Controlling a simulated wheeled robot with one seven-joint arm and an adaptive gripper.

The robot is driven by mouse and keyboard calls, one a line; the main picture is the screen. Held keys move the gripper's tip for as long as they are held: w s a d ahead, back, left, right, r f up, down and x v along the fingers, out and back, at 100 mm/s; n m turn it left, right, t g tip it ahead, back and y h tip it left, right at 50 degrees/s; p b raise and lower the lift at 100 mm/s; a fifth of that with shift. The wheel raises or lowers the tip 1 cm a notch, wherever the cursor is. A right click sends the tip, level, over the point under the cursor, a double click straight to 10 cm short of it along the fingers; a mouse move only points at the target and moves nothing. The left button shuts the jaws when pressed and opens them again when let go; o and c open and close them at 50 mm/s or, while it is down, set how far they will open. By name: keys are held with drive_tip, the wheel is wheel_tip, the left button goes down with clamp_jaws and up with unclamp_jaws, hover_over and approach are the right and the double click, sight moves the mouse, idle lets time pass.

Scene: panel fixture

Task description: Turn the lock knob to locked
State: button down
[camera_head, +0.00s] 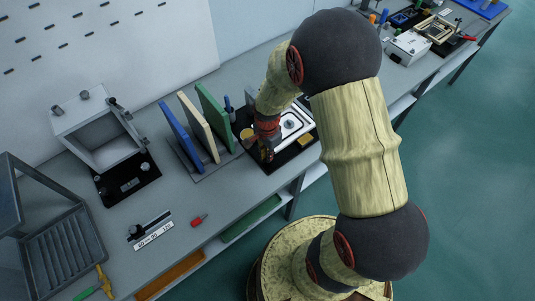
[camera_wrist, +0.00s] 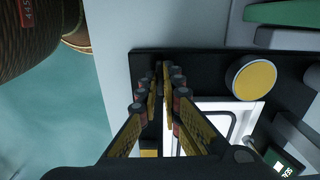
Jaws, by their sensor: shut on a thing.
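The panel fixture is a black base (camera_head: 284,159) with a white panel (camera_head: 302,121) that has a rounded square outline and a round dark part in its middle. My gripper (camera_head: 267,153) points down at the front left of this base. In the wrist view, my gripper (camera_wrist: 161,84) has its fingertips close together over the black base (camera_wrist: 205,62), beside the white panel (camera_wrist: 242,112). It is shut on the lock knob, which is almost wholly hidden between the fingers. I cannot tell the knob's angle.
A yellow disc (camera_wrist: 252,80) is on the base close to my fingers. Blue, cream and green upright boards (camera_head: 213,108) stand left of the fixture. The bench's front edge is close to my gripper.

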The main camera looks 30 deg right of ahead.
drive_tip(key=shift+m, duration=0.3)
drive_tip(key=c, duration=2.1)
unclamp_jaws()
drive_tip(key=shift+o, duration=0.6)
wheel_tip(320, 180, up, 12)
